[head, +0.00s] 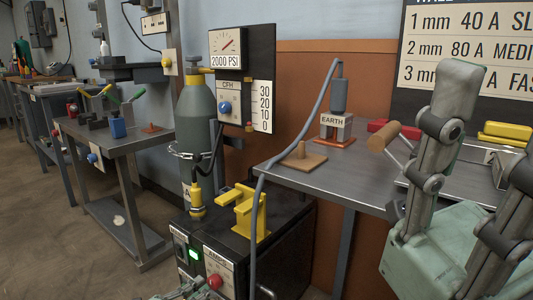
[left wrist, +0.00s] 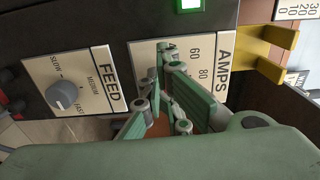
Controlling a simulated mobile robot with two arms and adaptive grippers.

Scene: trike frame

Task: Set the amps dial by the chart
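The AMPS panel (left wrist: 222,62) shows in the left wrist view, turned sideways, with the marks 60 and 80 readable. In the head view a red dial (head: 214,282) sits on the panel at the front of the black machine. My left gripper (head: 196,284) is at the bottom edge, close to the dial on its left. In the left wrist view its fingers (left wrist: 164,58) are in front of the AMPS panel and cover its middle, with the tips close together. Whether they touch the dial is hidden. The chart (head: 465,45) hangs at top right, partly blocked. My right gripper (head: 490,125) is raised, fingers apart, empty.
The FEED panel (left wrist: 108,85) with a grey knob (left wrist: 64,95) is beside the AMPS panel. A green light (head: 193,255) glows on the machine. A yellow bracket (head: 250,213) stands on top. A hose runs down past the machine's front. The metal bench (head: 330,185) is at right.

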